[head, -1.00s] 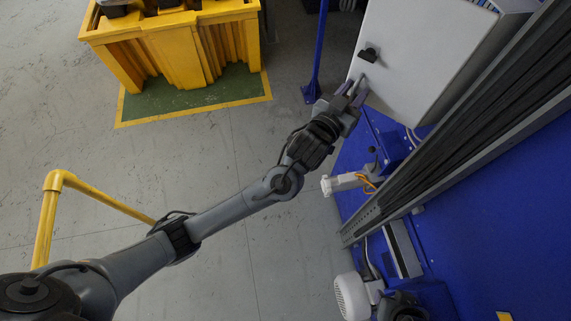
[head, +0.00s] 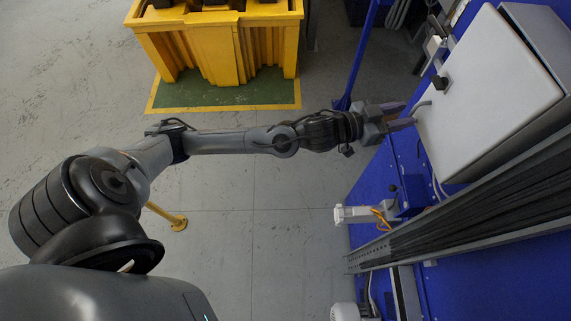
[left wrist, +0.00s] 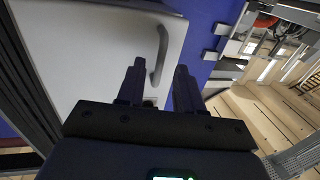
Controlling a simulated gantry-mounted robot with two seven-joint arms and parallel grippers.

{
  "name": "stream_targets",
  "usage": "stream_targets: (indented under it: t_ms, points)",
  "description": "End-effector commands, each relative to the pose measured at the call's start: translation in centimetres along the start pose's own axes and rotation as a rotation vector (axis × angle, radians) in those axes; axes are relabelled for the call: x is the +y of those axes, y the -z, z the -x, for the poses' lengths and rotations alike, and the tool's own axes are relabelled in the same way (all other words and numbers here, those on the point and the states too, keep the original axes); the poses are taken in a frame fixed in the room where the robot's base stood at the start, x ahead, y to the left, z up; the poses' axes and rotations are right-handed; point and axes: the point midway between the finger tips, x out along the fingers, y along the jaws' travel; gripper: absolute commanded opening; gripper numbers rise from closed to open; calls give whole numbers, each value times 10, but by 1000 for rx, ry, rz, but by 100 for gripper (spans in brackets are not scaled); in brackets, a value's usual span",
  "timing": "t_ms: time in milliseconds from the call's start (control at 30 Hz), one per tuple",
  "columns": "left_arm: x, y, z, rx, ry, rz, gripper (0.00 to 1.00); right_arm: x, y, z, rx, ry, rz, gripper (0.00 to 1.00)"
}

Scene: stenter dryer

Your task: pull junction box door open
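My left gripper (head: 411,115) is at the door's left edge, fingers pointing at the handle. In the left wrist view the two dark fingers (left wrist: 158,78) are apart, with the handle (left wrist: 160,52) between and just beyond their tips. I cannot tell if they touch it. The right gripper is not seen.
A blue machine frame (head: 480,250) and a dark rail (head: 480,205) lie below the box. A blue post (head: 360,55) stands left of it. A yellow bin (head: 215,45) stands at the back.

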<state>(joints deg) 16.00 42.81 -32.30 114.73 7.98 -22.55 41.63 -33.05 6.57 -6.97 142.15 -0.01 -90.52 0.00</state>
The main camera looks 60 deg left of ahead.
Motion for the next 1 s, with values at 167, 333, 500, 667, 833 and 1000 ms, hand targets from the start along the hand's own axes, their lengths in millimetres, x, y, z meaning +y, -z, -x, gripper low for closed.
stream_targets:
  t_ms: [167, 333, 500, 667, 833, 1000]
  points:
    - [0, -4, 32, -2, 0, -2, 36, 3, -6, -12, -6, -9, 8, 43]
    - [1, -4, 62, -2, -1, -3, 36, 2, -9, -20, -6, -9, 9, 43]
    - [4, -4, 85, -12, 1, 20, 36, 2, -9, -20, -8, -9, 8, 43]
    - [16, -25, 94, -56, 10, 107, 36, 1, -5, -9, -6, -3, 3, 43]
    - [34, -40, 108, -90, 33, 235, 36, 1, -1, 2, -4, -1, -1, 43]
    - [45, -57, 124, -161, 94, 347, 36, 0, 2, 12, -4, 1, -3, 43]
